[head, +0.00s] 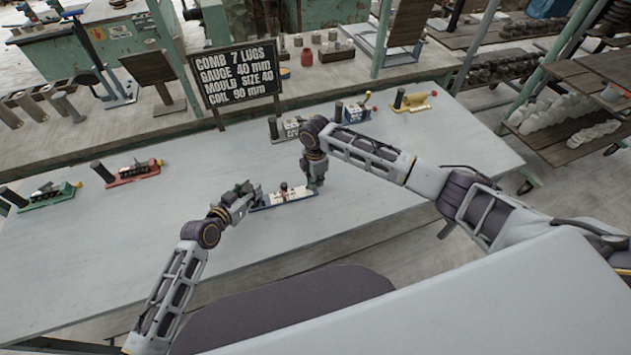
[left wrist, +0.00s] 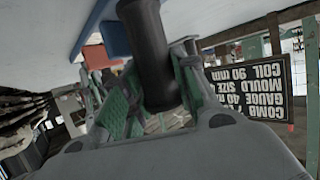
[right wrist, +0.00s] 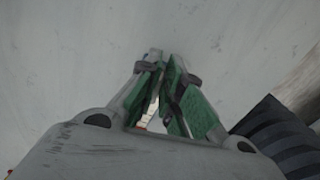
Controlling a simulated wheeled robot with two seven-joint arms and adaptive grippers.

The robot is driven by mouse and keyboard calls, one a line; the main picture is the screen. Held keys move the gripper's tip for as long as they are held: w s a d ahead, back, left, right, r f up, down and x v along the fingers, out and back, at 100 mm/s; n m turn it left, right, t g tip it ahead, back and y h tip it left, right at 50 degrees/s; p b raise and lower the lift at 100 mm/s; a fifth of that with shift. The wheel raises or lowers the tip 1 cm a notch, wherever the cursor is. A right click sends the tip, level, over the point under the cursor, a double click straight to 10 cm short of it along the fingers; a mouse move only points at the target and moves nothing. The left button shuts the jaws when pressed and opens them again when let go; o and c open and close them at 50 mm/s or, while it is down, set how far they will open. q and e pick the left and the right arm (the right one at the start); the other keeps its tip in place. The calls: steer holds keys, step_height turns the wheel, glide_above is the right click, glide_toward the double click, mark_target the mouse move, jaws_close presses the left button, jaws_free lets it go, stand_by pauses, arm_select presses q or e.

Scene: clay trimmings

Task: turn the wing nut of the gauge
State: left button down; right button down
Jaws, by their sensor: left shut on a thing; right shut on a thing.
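The gauge (head: 287,197), a white and blue tool with small brown and red parts on top, lies on the grey table between my two grippers. My left gripper (head: 246,196) is shut on the gauge's black handle at its left end. The dark round handle (left wrist: 150,55) stands between the green-padded fingers in the left wrist view. My right gripper (head: 316,184) points down at the gauge's right end. Its green-padded fingers (right wrist: 166,92) are nearly together in the right wrist view. It is shut on the wing nut, which the fingers hide.
Similar tools stand on the table (head: 130,235): green (head: 48,195) and red (head: 133,172) at left, grey (head: 290,128), blue (head: 357,112) and yellow (head: 412,101) behind. A black sign (head: 237,70) reads gauge 40 mm. The table in front of the gauge is clear.

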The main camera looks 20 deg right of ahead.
steer(key=shift+w+n, duration=0.15)
steer(key=shift+n, duration=1.15)
steer(key=shift+w+n, duration=0.15)
steer(key=shift+n, duration=1.15)
steer(key=c, duration=1.6)
jaws_free()
steer(key=shift+a, duration=0.1)
step_height(320, 180, up, 12)
arm_select(q)
steer(key=c, duration=1.1)
jaws_free()
steer(key=shift+o, duration=0.2)
